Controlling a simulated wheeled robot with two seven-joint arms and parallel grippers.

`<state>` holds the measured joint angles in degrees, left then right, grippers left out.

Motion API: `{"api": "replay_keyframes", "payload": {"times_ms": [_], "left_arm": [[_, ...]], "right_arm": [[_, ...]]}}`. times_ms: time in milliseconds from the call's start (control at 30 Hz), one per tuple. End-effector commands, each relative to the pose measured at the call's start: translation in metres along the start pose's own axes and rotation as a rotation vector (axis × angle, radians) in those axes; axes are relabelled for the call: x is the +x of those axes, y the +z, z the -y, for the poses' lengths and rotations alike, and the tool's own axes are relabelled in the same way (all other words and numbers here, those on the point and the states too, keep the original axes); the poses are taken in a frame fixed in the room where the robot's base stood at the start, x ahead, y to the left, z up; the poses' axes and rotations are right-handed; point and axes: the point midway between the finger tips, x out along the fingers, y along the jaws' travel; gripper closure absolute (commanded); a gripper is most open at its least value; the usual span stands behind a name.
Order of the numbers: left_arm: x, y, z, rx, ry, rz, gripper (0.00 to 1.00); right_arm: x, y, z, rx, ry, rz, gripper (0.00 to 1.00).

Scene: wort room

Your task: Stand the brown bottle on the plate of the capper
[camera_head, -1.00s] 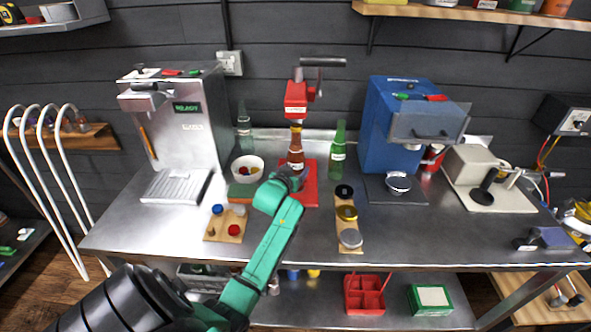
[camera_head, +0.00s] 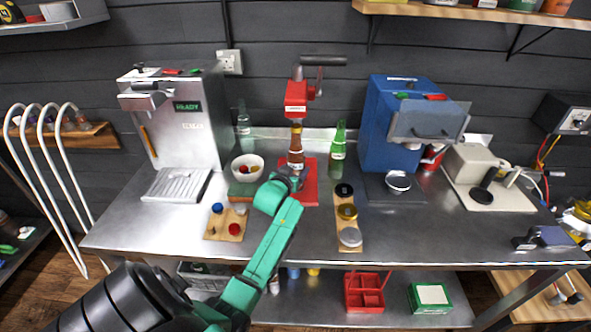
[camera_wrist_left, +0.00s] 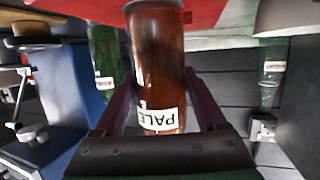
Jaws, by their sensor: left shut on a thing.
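The brown bottle (camera_head: 296,147) is upright under the head of the red capper (camera_head: 296,97), over its red base plate (camera_head: 310,190). My left gripper (camera_head: 290,176) is around the lower part of the bottle. In the left wrist view the brown bottle (camera_wrist_left: 158,65) with a white label sits between the two fingers of my left gripper (camera_wrist_left: 162,100), which is shut on it. The bottle's foot is hidden behind my gripper in the head view, so I cannot tell whether it touches the plate. My right gripper is out of view.
A green bottle (camera_head: 338,150) stands just right of the capper and a clear bottle (camera_head: 243,125) stands back left. A white bowl (camera_head: 247,168) is left of it. Cap boards (camera_head: 226,224) and (camera_head: 348,218) lie in front. The steel bench front (camera_head: 290,250) is mostly clear.

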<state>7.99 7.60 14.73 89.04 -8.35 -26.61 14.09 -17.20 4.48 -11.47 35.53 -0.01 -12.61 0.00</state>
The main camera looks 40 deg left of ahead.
Motion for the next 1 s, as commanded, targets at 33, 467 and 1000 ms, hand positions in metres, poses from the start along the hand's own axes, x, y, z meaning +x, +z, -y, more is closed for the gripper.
{"api": "replay_keyframes", "payload": {"times_ms": [33, 467, 1000], "left_arm": [[0.000, -0.003, 0.000, 0.000, 0.000, -0.006, 0.55], [-0.005, 0.002, 0.000, 0.000, 0.000, 0.003, 0.00], [-0.122, 0.002, 0.000, 0.000, 0.000, -0.001, 0.00]], "right_arm": [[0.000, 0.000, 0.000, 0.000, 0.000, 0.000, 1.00], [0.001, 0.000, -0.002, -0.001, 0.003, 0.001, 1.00], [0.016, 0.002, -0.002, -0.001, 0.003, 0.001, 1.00]]}}
